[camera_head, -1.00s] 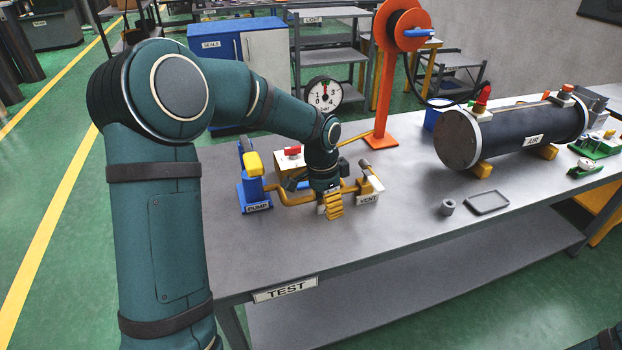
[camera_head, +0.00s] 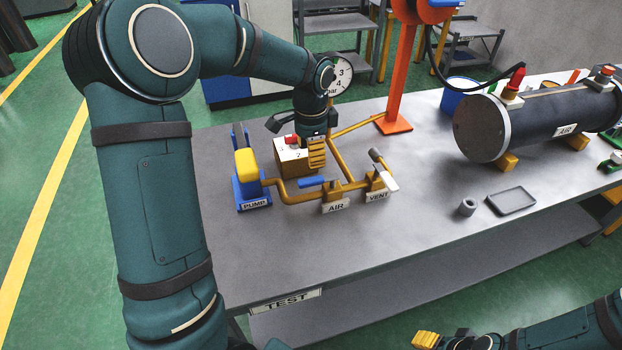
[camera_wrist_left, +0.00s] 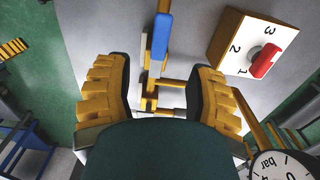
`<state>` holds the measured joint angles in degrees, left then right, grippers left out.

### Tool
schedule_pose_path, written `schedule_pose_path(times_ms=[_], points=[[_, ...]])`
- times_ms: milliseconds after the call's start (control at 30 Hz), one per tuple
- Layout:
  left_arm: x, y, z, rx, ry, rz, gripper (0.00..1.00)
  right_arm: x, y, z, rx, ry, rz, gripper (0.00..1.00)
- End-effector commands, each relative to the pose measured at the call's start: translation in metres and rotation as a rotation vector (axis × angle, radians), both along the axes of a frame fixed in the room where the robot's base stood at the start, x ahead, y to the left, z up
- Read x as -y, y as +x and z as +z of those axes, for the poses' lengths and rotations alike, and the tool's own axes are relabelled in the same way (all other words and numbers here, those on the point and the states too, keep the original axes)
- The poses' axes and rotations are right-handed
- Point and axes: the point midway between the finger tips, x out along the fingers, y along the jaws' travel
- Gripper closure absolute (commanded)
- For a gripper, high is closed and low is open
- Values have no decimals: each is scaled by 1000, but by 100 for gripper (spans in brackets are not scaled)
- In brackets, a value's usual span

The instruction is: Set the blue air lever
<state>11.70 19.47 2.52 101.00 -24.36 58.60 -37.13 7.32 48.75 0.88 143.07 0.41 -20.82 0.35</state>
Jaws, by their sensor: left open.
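The blue air lever (camera_head: 312,182) sits on the yellow pipework behind the AIR sign (camera_head: 335,206). Its handle points left, toward the pump. My left gripper (camera_head: 316,152) is above and behind the lever, in front of the white-topped selector box (camera_head: 290,157), which it partly hides. In the left wrist view its two yellow-padded fingers (camera_wrist_left: 160,80) are spread apart and empty. The blue lever (camera_wrist_left: 161,36) shows there beyond the fingertips, between them in the picture and apart from both. My right gripper (camera_head: 428,340) is partly visible at the bottom edge; its opening is unclear.
The blue and yellow pump (camera_head: 247,172) stands left of the lever, the white-handled vent lever (camera_head: 384,172) right. The selector's red knob (camera_wrist_left: 265,61) and a gauge (camera_wrist_left: 283,166) are close to my left gripper.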

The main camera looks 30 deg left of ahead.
Motion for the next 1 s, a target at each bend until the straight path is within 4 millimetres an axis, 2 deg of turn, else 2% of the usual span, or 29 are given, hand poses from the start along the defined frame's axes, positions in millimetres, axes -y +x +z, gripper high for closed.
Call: schedule_pose_path(times_ms=[33, 200, 400, 600, 900, 933, 1000], points=[[0, -1, -14, -4, 0, -1, 45, 0, -1, -3, -2, 0, 2, 46], [0, 0, -47, -3, -1, -1, 45, -1, -3, -9, -5, 1, 5, 46], [0, 0, -76, -1, 0, -1, 45, -1, -4, -13, -9, 3, 8, 46], [0, 0, -90, 0, 0, -1, 45, -1, -5, -15, -11, 3, 10, 46], [0, 0, -91, 0, 0, -1, 45, -1, -5, -15, -11, 3, 10, 46], [0, 0, -91, 0, 0, -1, 46, -1, -5, -15, -11, 3, 10, 46], [0, 0, -91, 0, 0, -1, 71, -1, -5, -15, -11, 3, 10, 46]])
